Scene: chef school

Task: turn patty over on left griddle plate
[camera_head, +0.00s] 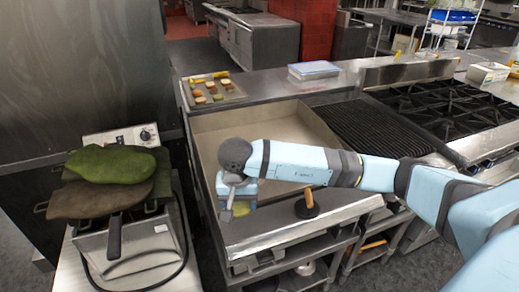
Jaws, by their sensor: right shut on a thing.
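The flat griddle plate (285,127) lies left of the ribbed grill, inside raised metal walls. My right arm reaches across it from the right. My right gripper (229,204) points down at the front left of the griddle, over its front ledge. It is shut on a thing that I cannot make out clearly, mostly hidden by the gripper. A yellow-green patch (241,208) shows right beside the fingers. I see no patty on the visible part of the plate; my arm hides part of it. My left gripper is not in view.
A round black tool with a wooden handle (307,204) stands on the front ledge. A tray of food pieces (213,90) sits behind the griddle. A ribbed grill (385,127) and burners (445,98) lie right. A fryer (130,247) with green mitts (108,163) stands left.

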